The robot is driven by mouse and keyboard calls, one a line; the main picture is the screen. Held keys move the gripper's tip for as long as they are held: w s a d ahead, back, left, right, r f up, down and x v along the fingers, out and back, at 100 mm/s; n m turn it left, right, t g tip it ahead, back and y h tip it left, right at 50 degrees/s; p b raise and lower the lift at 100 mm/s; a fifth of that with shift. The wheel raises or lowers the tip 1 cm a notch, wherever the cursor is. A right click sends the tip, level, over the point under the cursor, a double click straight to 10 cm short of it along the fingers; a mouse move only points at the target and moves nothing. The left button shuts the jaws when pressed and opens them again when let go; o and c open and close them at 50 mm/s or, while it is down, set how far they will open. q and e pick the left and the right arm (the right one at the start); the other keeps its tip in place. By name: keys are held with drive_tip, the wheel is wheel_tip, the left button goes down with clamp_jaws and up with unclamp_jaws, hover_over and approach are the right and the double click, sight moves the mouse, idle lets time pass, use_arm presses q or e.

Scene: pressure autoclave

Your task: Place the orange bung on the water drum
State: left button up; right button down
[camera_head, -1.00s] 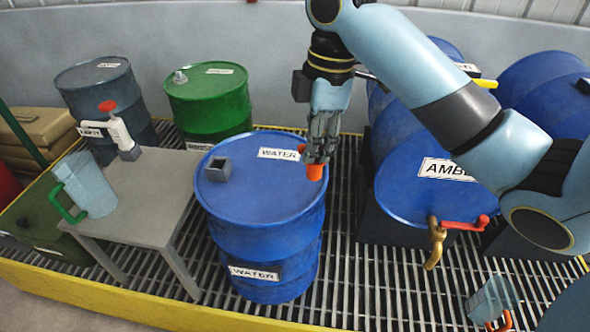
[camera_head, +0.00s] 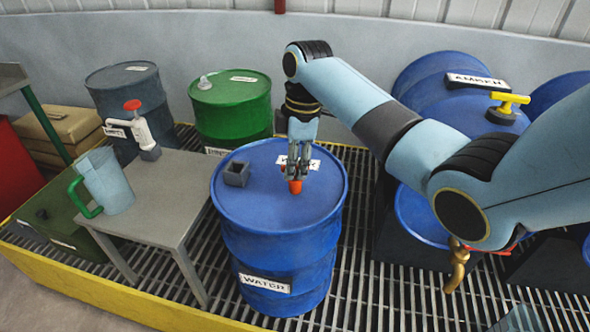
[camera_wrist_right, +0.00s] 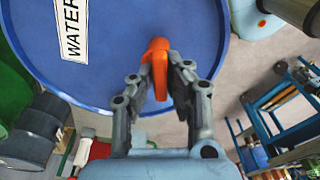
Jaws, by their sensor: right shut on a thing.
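The orange bung (camera_head: 295,187) is held between the fingertips of my right gripper (camera_head: 297,172). In the right wrist view the bung (camera_wrist_right: 158,62) sits upright between the two fingers of the gripper (camera_wrist_right: 160,78), over the drum's blue top. The blue water drum (camera_head: 262,208) stands upright at the middle of the head view, with a WATER label on its side and one on its top. The bung appears over the drum's top, right of its centre; I cannot tell whether it touches. My left gripper is not in view.
A dark square socket (camera_head: 236,174) sits on the drum's top left. A green drum (camera_head: 231,106) is behind. A brass tap (camera_head: 456,268) hangs at right.

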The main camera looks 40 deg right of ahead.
drive_tip(key=shift+f, duration=0.6)
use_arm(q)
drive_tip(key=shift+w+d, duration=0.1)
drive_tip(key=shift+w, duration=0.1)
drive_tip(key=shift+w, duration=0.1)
use_arm(e)
drive_tip(key=c, duration=1.4)
unclamp_jaws()
drive_tip(key=shift+f, duration=0.1)
drive_tip(key=shift+o, duration=0.2)
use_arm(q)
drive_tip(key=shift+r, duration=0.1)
use_arm(e)
wheel_tip(320, 180, up, 12)
drive_tip(key=d, duration=0.1)
drive_tip(key=shift+s+d, duration=0.15)
